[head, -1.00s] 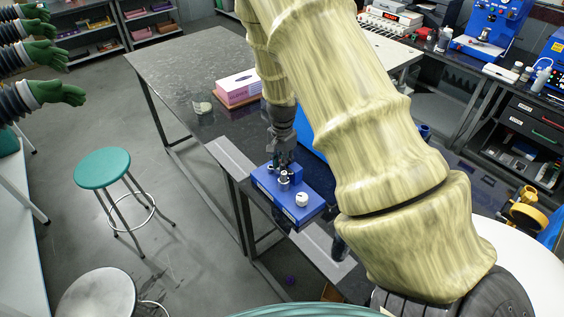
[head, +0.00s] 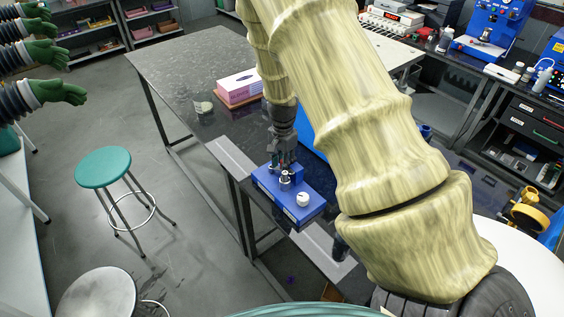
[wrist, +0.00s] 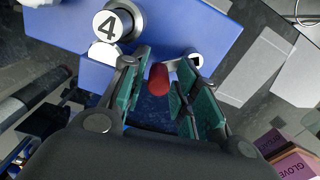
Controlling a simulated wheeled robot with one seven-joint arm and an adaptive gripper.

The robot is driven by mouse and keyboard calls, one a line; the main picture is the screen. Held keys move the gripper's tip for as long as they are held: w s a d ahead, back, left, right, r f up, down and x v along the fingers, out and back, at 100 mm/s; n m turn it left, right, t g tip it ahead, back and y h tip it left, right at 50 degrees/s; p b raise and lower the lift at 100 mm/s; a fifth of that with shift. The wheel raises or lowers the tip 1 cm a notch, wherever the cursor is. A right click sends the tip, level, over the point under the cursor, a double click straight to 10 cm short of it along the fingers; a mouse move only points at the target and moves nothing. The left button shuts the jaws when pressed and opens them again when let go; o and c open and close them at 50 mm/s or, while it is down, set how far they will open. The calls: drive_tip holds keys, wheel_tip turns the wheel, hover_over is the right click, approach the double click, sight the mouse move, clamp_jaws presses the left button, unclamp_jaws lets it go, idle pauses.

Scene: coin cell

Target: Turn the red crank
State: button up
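The red crank handle (wrist: 158,80) shows in the wrist view between the two green-padded fingers of my gripper (wrist: 160,95). The fingers stand apart, with a visible gap on each side of the red handle. The handle belongs to a blue device (head: 310,208) on the dark table, which also shows in the wrist view (wrist: 200,30). In the head view my gripper (head: 284,165) is over the far part of this device and hides the red handle. A round knob marked 4 (wrist: 108,25) is on the device.
A pink and white glove box (head: 238,86) stands on the dark table (head: 180,62) behind my gripper. A green stool (head: 103,167) and a grey stool (head: 98,293) stand on the floor at left. My arm hides part of the table at right.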

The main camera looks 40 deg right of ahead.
drive_tip(key=shift+d+r, duration=0.1)
drive_tip(key=shift+r, duration=0.5)
wheel_tip(320, 180, up, 5)
drive_tip(key=shift+s+f, duration=0.1)
drive_tip(key=shift+r, duration=1)
